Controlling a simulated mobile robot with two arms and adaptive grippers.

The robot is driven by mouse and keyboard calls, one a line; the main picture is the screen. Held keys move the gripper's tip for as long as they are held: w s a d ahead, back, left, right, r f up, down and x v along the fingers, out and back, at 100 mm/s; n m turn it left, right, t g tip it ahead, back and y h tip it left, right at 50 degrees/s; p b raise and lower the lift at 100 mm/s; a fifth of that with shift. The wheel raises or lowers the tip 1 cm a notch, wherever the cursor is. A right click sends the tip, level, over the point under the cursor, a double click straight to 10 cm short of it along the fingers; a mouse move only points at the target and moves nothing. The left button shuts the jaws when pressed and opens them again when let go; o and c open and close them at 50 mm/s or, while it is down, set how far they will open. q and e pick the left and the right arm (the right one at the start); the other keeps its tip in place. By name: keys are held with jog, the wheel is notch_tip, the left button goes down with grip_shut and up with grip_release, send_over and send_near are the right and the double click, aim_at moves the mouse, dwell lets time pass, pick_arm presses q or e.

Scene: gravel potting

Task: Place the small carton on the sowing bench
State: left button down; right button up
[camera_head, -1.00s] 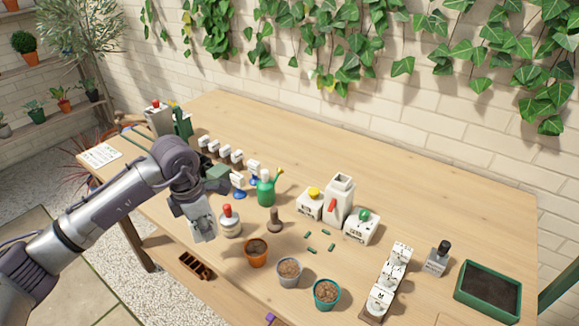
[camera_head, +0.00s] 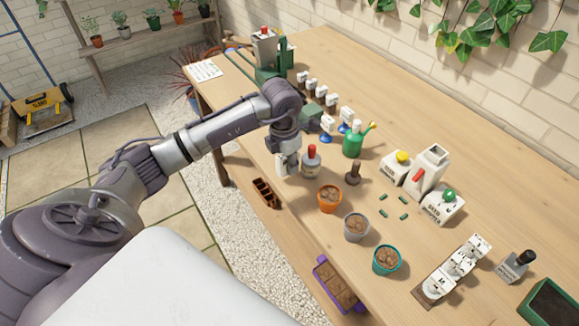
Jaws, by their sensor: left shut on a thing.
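My left gripper (camera_head: 285,158) is shut on a small pale carton (camera_head: 289,166), beside the bench's front edge. The fingers cover part of the carton, and its label cannot be read. The long wooden bench (camera_head: 330,80) runs from the back left to the front right. A pale jar with a red top (camera_head: 311,163) stands on it just right of the carton. I cannot tell whether the carton touches the bench. My right gripper is out of view.
Three pots (camera_head: 356,228) stand along the front edge. A green watering can (camera_head: 354,143), a dark dibber (camera_head: 353,173) and capped cartons (camera_head: 427,167) stand behind. A purple tray (camera_head: 325,272) sits below the edge. The bench's back strip is clear.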

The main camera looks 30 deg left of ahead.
pick_arm(q)
notch_tip(320, 180, down, 2)
jog(key=shift+f, duration=0.15)
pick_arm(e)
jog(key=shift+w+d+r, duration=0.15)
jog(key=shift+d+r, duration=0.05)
pick_arm(q)
jog(key=shift+f, duration=0.1)
jog(key=shift+f, duration=0.15)
jog(key=c, duration=1)
grip_release()
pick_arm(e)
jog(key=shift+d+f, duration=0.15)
pick_arm(q)
jog(key=shift+r, duration=0.25)
jog(key=r, duration=0.4)
jog(key=r+b, duration=0.1)
jog(key=r, duration=0.3)
jog(key=s+r, duration=0.1)
jog(key=r, duration=0.3)
jog(key=shift+s+a, duration=0.1)
jog(key=shift+a, duration=0.05)
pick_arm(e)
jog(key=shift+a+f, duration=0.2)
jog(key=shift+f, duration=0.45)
